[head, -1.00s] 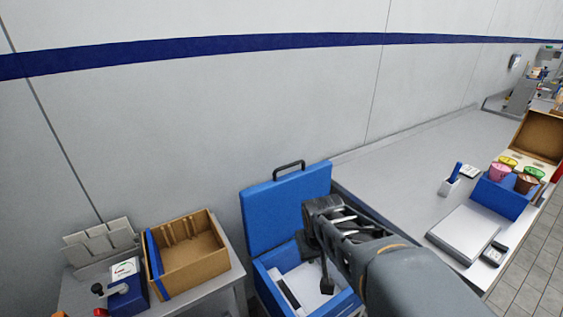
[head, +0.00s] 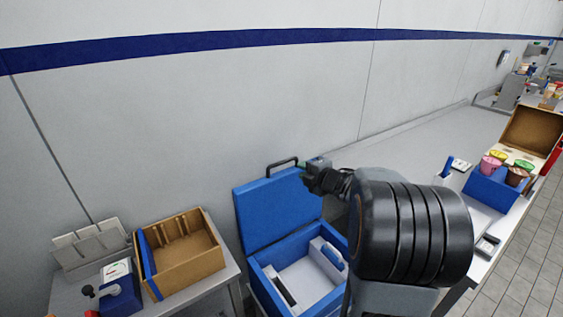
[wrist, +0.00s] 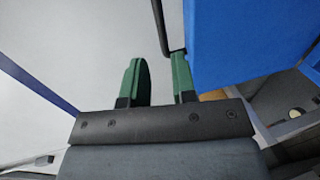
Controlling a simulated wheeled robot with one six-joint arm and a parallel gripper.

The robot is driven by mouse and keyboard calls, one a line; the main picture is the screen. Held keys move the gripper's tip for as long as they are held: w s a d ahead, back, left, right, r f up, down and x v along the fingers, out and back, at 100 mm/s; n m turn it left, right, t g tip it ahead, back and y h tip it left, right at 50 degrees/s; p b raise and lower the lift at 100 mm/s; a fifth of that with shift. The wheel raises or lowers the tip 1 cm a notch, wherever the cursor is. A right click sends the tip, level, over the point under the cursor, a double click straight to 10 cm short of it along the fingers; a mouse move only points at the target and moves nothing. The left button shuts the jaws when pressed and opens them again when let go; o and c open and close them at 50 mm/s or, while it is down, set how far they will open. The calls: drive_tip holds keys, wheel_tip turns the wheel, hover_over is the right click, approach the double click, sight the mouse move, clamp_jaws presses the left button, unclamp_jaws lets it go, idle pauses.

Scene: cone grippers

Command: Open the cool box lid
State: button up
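The blue cool box (head: 257,283) stands between the side table and the long counter. Its blue lid (head: 275,212) is raised and leans back near the wall, and the white inside of the box shows. The lid's black handle (head: 283,162) is on its upper edge. My gripper (head: 318,163) is by the lid's upper right corner, to the right of the handle. In the wrist view my gripper (wrist: 157,68) has its green fingers apart with nothing between them. The lid (wrist: 245,40) is at the right there, and the handle (wrist: 162,28) ends by the right finger.
A side table at left holds a brown wooden box (head: 185,258) and a blue device (head: 120,295). The long counter (head: 415,150) at right holds a blue holder with colourful cups (head: 492,188) and an open brown carton (head: 535,130). The wall is close behind the lid.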

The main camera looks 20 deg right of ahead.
sight(286, 162)
drive_tip(key=p+x, duration=0.1)
drive_tip(key=x, duration=1.2)
drive_tip(key=shift+w+f, duration=0.1)
drive_tip(key=shift+w, duration=0.05)
clamp_jaws()
drive_tip(key=shift+f, duration=0.1)
